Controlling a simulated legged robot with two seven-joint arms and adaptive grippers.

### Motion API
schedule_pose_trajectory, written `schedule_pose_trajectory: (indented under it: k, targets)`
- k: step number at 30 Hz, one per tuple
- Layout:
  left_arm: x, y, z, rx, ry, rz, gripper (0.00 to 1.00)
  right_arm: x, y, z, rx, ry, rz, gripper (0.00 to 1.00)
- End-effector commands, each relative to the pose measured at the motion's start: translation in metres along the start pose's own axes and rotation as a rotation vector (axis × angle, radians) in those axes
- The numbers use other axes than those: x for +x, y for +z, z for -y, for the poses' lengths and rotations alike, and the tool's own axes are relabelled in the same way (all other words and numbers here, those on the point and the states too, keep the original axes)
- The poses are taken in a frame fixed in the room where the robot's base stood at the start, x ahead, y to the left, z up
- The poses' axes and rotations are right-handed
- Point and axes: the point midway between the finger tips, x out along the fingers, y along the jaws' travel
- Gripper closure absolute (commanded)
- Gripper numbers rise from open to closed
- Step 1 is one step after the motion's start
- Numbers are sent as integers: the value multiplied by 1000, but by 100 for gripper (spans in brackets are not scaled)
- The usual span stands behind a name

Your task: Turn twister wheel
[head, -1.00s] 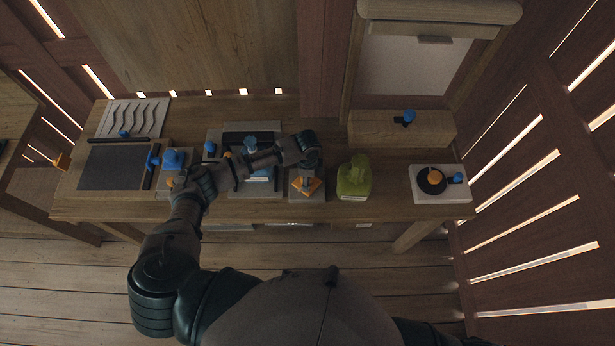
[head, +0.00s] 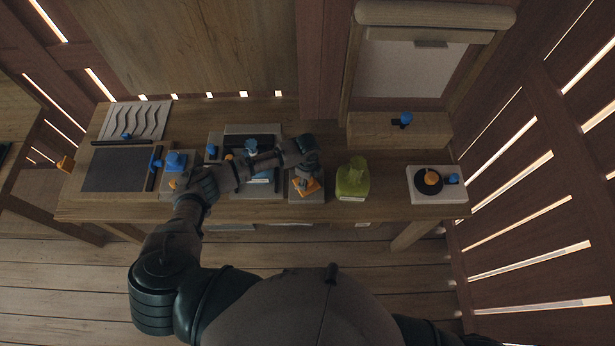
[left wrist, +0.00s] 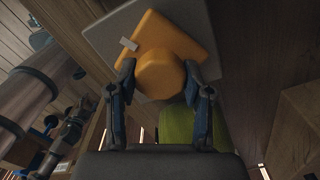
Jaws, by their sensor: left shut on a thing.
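The orange twister wheel (head: 308,189) sits on a grey square base near the front edge of the workbench. In the left wrist view the two fingers of this gripper (left wrist: 159,84) are closed against opposite sides of the knob. My right gripper is not in view.
A green object (head: 352,181) stands close to the right of the wheel. A white plate (head: 418,196) with a black disc is farther right. A wooden box (head: 378,130) with a blue knob is behind. Grey panels with blue parts are left.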

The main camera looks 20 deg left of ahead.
Motion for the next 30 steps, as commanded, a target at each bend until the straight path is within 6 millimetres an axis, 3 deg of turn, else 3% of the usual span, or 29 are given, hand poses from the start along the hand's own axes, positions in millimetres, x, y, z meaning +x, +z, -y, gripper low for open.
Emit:
schedule_pose_trajectory:
  k: [12,30]
  targets:
    - [-2,3,2,392,-3,7,85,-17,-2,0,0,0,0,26]
    - [-2,4,4,906,-6,9,85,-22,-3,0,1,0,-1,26]
